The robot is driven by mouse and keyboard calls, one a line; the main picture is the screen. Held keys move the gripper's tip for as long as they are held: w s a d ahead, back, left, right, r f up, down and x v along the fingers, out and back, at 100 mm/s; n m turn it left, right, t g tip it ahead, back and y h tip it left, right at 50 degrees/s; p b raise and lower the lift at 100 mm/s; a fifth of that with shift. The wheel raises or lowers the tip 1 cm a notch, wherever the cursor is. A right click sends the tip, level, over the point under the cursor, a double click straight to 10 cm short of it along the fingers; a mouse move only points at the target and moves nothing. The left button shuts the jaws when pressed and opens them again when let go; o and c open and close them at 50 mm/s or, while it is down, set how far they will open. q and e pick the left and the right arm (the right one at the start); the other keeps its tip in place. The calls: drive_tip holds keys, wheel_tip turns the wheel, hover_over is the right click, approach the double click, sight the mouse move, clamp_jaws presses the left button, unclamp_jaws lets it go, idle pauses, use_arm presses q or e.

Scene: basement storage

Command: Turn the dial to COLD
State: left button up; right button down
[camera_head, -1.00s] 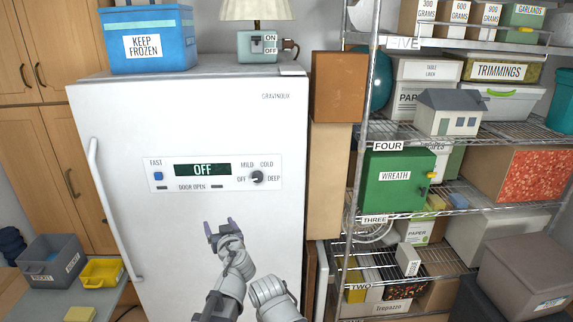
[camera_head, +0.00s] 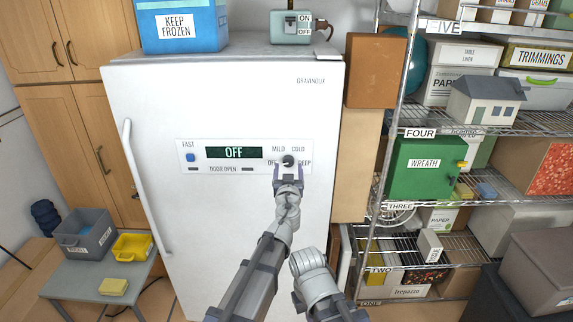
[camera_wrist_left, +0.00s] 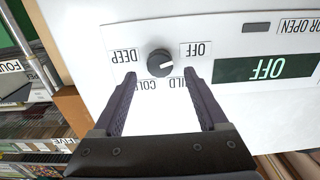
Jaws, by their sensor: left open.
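The dial (camera_head: 288,160) is a small dark round knob on the white front panel of the freezer. In the left wrist view the dial (camera_wrist_left: 160,63) appears upside down, with OFF to its right, MILD and COLD below and DEEP to its left. A pale mark crosses it and seems to lie toward OFF. The display (camera_head: 234,153) reads OFF. My left gripper (camera_head: 289,172) is open just below the dial. In the left wrist view its fingertips (camera_wrist_left: 160,82) are spread on either side, short of the knob; contact cannot be told. My right gripper is out of view.
The freezer (camera_head: 230,90) carries a blue KEEP FROZEN box (camera_head: 181,25) and a switch box (camera_head: 291,27). Brown boxes (camera_head: 375,70) and wire shelving (camera_head: 400,150) stand close on the right. A small table (camera_head: 80,282) with bins is at lower left.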

sight(288, 162)
use_arm(q)
drive_tip(key=w, duration=0.3)
drive_tip(key=shift+c, duration=0.3)
clamp_jaws()
idle(0.3)
